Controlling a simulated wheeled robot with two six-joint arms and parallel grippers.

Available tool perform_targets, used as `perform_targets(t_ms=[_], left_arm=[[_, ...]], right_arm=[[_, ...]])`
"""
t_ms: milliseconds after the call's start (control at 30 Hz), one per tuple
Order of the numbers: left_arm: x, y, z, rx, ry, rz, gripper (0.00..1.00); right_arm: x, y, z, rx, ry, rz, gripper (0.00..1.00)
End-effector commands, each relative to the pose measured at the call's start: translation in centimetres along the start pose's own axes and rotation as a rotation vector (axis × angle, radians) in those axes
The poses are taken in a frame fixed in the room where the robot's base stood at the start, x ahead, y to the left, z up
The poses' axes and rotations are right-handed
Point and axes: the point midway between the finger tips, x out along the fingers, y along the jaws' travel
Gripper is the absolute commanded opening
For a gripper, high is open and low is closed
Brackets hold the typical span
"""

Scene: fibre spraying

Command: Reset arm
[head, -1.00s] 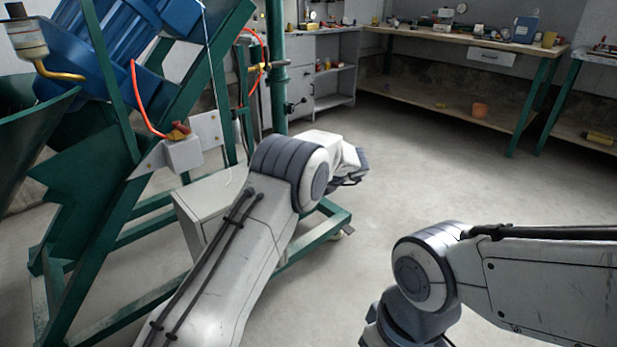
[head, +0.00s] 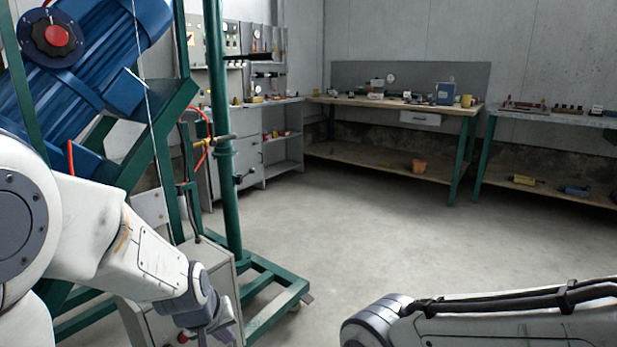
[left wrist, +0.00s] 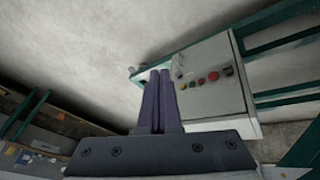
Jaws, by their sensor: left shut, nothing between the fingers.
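My left arm reaches in from the left in the head view, and its gripper (head: 226,332) hangs low at the bottom, in front of the grey control box (head: 222,268). In the left wrist view the gripper's two purple fingers (left wrist: 160,90) lie side by side, shut and empty. Their tips are close to the left edge of the control box (left wrist: 212,98) in that picture; whether they touch it I cannot tell. My right arm shows only as a link at the lower right; its gripper is out of view.
A green frame (head: 225,170) with a blue motor (head: 85,75) stands at the left, close behind my left arm. Workbenches (head: 390,104) line the back wall. The concrete floor (head: 390,225) in the middle is clear.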

Motion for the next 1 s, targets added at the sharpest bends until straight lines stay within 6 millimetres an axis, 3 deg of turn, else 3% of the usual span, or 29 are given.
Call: perform_targets(t_ms=[100, 267, 600, 1000], left_arm=[[-0.9, -2.5, 3.4, 0.179, -0.080, -0.049, 0.00], [-2.1, -5.5, 7.3, 0.399, -0.184, -0.103, 0.00], [-5.3, 0.4, 12.2, 0.621, -0.271, -0.022, 0.00], [-10.7, 4.0, 19.9, 0.914, -0.399, 0.065, 0.00]], right_arm=[[0.0, 0.0, 0.0, 0.000, 0.000, 0.000, 0.00], [0.0, 0.0, 0.0, 0.000, 0.000, 0.000, 0.00], [0.0, 0.0, 0.0, 0.000, 0.000, 0.000, 0.00], [0.0, 0.0, 0.0, 0.000, 0.000, 0.000, 0.00]])
